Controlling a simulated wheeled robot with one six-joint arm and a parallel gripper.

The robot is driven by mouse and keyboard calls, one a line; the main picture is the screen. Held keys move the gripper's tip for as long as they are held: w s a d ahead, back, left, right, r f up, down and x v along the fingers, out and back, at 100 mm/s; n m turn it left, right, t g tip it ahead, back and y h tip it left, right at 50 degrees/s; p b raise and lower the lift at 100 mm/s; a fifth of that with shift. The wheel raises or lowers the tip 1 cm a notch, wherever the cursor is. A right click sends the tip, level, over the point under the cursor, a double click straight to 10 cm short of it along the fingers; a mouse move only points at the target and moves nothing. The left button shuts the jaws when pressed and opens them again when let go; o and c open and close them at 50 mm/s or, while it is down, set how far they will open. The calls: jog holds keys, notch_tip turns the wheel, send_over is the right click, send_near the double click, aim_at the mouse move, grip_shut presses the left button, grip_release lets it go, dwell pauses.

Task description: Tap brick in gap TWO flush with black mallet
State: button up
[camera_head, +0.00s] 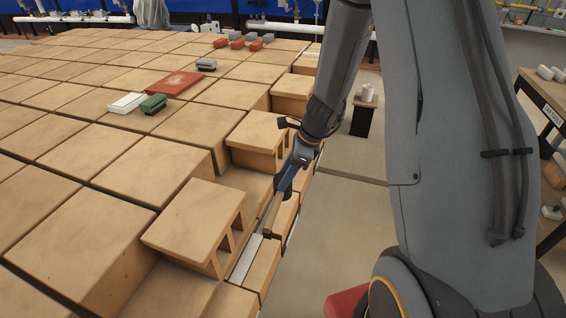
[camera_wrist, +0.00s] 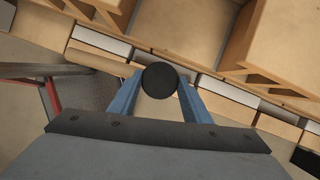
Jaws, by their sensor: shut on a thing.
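My gripper (camera_head: 281,186) is low over the stepped front edge of the brick stack, its blue fingers pointing down. In the wrist view the fingers (camera_wrist: 160,88) close on either side of a round black piece (camera_wrist: 160,79), which I take for the mallet. In the head view a tan, handle-like length (camera_head: 271,214) runs down from the fingers to a dark tip beside a white strip (camera_head: 245,259). Hollow bricks with open cells stand left of the gripper (camera_head: 195,218) and behind it (camera_head: 256,131). No gap number is readable, so I cannot tell which gap is TWO.
Broad brick tops fill the left. On them lie a green block (camera_head: 153,104), a white block (camera_head: 127,103), a red plate (camera_head: 175,83) and a grey block (camera_head: 206,65). A black stand (camera_head: 362,116) and a side table (camera_head: 545,90) are at right. Bare floor (camera_head: 345,225) lies between.

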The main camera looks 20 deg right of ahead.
jog(key=shift+w+d+m, duration=0.15)
jog(key=shift+w+m, duration=0.2)
jog(key=shift+m, duration=0.05)
jog(key=shift+d+f+b, duration=0.1)
jog(key=shift+f+b, duration=0.6)
jog(key=shift+b, duration=0.2)
notch_tip(320, 180, down, 4)
jog(key=b, duration=0.4)
jog(key=shift+f, duration=0.2)
jog(key=shift+f+b, duration=0.1)
jog(key=shift+b, duration=0.3)
jog(key=shift+f+b, duration=1.1)
jog(key=shift+f, duration=0.2)
jog(key=shift+s+r, duration=0.1)
jog(key=shift+r, duration=0.05)
jog(key=shift+r+p, duration=1.15)
jog(key=shift+p, duration=0.2)
jog(key=shift+f, duration=0.2)
